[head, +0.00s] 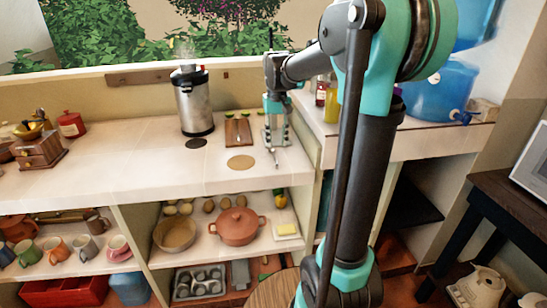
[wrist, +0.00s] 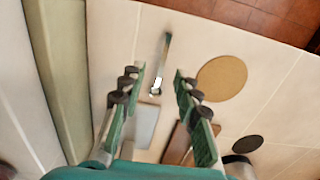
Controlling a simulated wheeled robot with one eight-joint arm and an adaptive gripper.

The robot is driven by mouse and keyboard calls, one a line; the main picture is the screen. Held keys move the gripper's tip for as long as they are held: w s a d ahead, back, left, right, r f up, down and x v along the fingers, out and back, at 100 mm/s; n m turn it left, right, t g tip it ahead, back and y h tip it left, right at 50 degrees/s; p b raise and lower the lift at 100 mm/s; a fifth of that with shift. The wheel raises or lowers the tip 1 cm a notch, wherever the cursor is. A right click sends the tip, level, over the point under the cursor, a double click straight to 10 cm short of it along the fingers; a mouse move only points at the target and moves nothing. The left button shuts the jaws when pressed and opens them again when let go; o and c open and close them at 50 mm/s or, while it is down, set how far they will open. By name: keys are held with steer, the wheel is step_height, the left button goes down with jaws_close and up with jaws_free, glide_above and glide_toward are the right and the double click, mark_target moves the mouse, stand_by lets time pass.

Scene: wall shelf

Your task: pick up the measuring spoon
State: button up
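A slim spoon-like item, which looks like the measuring spoon (wrist: 163,62), lies on the pale counter in the wrist view. It has a long dark greenish handle and a bright metallic end. A small thin shape just below my gripper in the head view (head: 277,161) seems to be the same item. My gripper (wrist: 158,76) points down over the counter with its two fingers spread wide. The near end of the spoon lies between the fingers in the picture, with no contact visible. My gripper also shows in the head view (head: 277,142).
A cork disc (head: 240,162) and a dark disc (head: 196,143) lie on the counter. A wooden board (head: 238,132) and steel pot (head: 193,105) stand to the left. A pale block (wrist: 146,126) is near the fingers. The front counter left of the discs is clear.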

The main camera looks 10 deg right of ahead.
mark_target(275, 158)
steer(key=shift+s+a+f, duration=0.1)
steer(key=shift+a+f, duration=0.05)
steer(key=shift+f, duration=1.55)
steer(key=shift+a+f, duration=0.15)
steer(key=shift+f, duration=1.55)
jaws_close()
